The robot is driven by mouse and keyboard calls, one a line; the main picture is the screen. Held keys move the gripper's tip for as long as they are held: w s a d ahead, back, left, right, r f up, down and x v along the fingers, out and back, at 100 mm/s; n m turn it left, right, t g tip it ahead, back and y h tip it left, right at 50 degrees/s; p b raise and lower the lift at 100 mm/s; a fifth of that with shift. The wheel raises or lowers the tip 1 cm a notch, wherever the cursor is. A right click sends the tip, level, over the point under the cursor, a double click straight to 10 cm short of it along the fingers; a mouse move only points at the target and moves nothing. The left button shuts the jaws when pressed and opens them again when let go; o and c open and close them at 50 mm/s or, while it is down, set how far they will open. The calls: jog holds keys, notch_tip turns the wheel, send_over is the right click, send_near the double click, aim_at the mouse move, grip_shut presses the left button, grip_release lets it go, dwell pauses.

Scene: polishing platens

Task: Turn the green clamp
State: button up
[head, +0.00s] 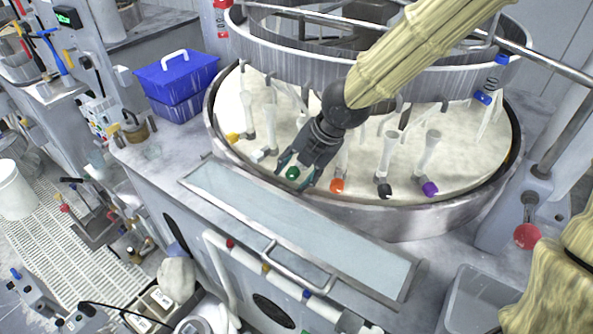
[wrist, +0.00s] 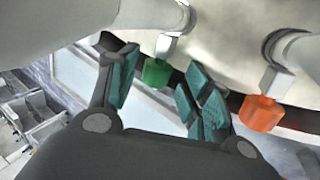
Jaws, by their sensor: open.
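The green clamp (head: 292,173) is a small green knob at the front edge of the round polishing platen (head: 455,165). In the wrist view the green clamp (wrist: 156,73) hangs under a pale block at the end of a white tube. My gripper (head: 297,172) is open, with its fingers on either side of the green knob. In the wrist view my gripper (wrist: 160,88) shows a teal-padded finger to the left of the knob and others to its right. I see a gap on both sides of the knob. My arm hides part of the tube behind it.
An orange clamp (head: 337,186) sits close to the right of my gripper, also in the wrist view (wrist: 262,112). Black (head: 384,191) and purple (head: 430,188) clamps are farther right, a yellow one (head: 233,138) left. A metal-framed trough (head: 290,225) lies in front. A blue box (head: 178,82) stands at left.

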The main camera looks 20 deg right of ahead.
jog(key=shift+r, duration=0.1)
jog(key=shift+d+r, duration=0.15)
jog(key=shift+r, duration=0.35)
jog(key=v, duration=0.6)
jog(key=shift+s+r, duration=0.3)
jog(key=shift+d, duration=0.15)
